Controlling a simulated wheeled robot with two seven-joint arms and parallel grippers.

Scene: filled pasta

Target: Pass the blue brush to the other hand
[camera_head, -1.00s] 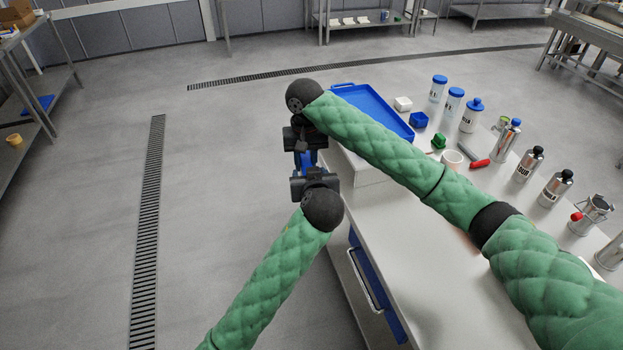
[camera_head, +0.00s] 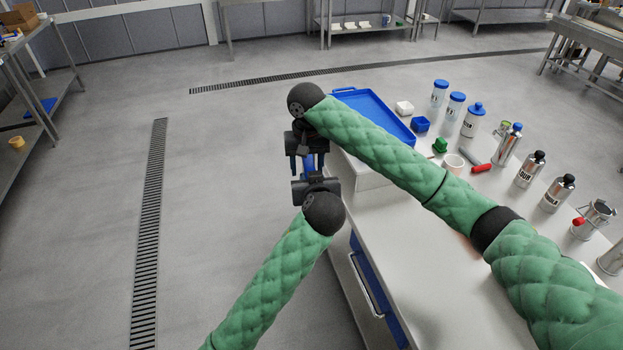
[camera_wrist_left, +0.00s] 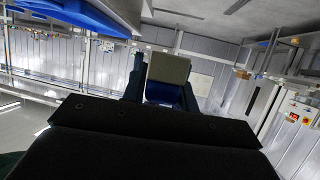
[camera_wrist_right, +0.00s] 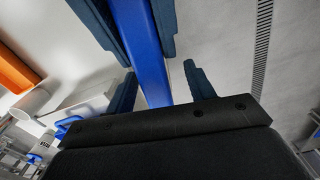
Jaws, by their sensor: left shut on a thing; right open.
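The blue brush (camera_head: 308,164) is held in the air between my two grippers, left of the table, and is mostly hidden by them in the head view. My left gripper (camera_head: 316,180) is shut on it from the near side. In the left wrist view its blue part (camera_wrist_left: 160,93) lies between the fingers, with a pale block-like part (camera_wrist_left: 168,68) beyond. My right gripper (camera_head: 306,168) is open around the brush from the far side. In the right wrist view the blue handle (camera_wrist_right: 143,45) runs between its parted fingers, with a gap on each side.
The white table (camera_head: 388,222) lies right of the grippers, under my right arm. It holds a blue tray (camera_head: 378,112), several bottles, a mug (camera_head: 453,163) and small tubs. The floor (camera_head: 225,190) left of the grippers is clear.

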